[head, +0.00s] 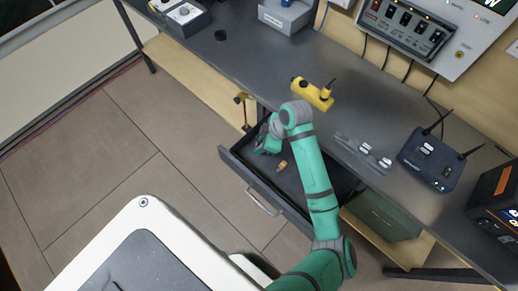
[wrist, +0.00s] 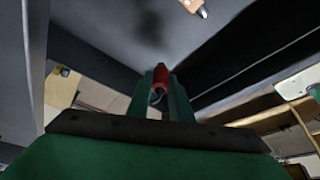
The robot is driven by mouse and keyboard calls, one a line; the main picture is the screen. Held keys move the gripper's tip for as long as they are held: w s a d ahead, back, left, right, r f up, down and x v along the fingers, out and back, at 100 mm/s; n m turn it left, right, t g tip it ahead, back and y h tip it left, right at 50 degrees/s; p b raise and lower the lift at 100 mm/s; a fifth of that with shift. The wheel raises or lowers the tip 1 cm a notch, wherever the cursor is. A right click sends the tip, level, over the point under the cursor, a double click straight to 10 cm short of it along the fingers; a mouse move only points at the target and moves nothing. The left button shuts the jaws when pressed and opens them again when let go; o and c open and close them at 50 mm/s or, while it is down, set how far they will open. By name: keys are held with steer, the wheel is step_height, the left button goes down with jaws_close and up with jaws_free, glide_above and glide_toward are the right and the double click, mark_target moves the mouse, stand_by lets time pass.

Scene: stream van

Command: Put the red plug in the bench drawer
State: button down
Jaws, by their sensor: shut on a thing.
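The red plug (wrist: 160,74) is between the tips of my gripper (wrist: 160,92) in the wrist view, and the jaws are shut on it. In the head view my gripper (head: 264,146) is over the open bench drawer (head: 247,182), towards its left end; the plug cannot be made out there. The drawer is pulled out below the bench top, with its grey inside visible. A small orange-tan piece (head: 281,166) lies on the drawer floor; a light-tipped piece also shows at the top of the wrist view (wrist: 196,8).
The bench (head: 260,75) runs along the back. On it are a yellow device (head: 312,94), a grey strip with white pieces (head: 362,150) and a router with antennas (head: 430,160). My arm crosses the drawer's right part. A green box (head: 383,215) sits below the bench.

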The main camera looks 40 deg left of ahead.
steer(key=shift+a+f, duration=0.15)
steer(key=shift+f, duration=0.8)
steer(key=shift+a+f, duration=0.1)
steer(key=shift+f, duration=0.8)
steer(key=shift+f, duration=0.1)
steer(key=c, duration=1.6)
jaws_free()
steer(key=v, duration=1.2)
steer(key=shift+w, duration=0.1)
